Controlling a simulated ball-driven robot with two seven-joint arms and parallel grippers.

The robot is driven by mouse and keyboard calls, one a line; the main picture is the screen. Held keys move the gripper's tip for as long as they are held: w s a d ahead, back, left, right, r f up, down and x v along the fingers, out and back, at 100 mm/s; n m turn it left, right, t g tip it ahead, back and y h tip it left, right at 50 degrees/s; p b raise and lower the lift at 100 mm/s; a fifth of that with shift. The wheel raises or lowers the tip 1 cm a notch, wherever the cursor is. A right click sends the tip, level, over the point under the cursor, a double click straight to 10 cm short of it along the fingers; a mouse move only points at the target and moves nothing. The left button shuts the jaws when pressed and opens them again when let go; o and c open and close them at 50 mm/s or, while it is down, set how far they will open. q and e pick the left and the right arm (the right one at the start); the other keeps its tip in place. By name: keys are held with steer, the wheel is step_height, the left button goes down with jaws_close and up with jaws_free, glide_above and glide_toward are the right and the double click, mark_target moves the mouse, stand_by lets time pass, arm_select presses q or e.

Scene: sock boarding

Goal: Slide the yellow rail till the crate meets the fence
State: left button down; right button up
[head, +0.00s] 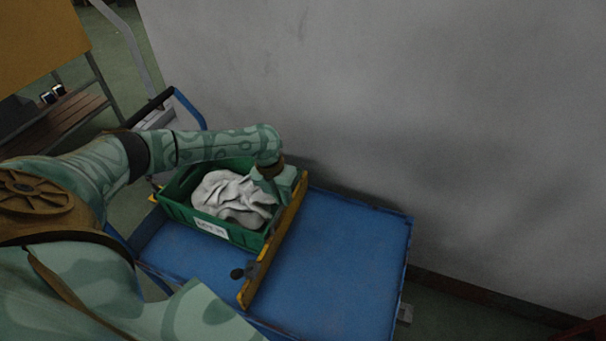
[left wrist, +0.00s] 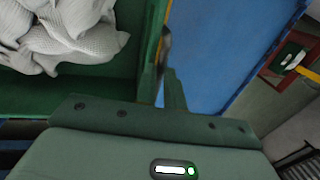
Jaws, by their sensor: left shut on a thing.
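The yellow rail (head: 258,275) lies across the blue cart top, along the right side of the green crate (head: 180,208). The crate holds crumpled white cloth (head: 232,198) and has a white label on its front. The rail looks close against the crate; I cannot tell whether they touch. In the left wrist view one finger (left wrist: 172,88) shows beside the crate wall (left wrist: 150,45), with the blue surface beyond. I cannot make out the fence clearly. My right gripper is not in view.
The blue cart top (head: 345,255) is bare to the right of the rail. A grey wall (head: 400,110) stands behind the cart. The cart's push handle (head: 190,108) rises at the back left. A wooden bench (head: 60,118) stands farther left.

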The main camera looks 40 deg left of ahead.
arm_select(q)
steer(key=shift+s+a, duration=0.25)
steer(key=shift+a, duration=1.1)
steer(key=c, duration=1.5)
jaws_free()
steer(key=shift+s+a, duration=0.15)
steer(key=shift+d, duration=0.2)
steer(key=a+r+p, duration=0.1)
steer(key=r, duration=0.4)
steer(key=a+r+p, duration=0.1)
steer(key=r+p, duration=0.1)
steer(key=r, duration=0.3)
steer(key=a+r+p, duration=0.1)
steer(key=r, duration=0.5)
steer(key=shift+s, duration=0.35)
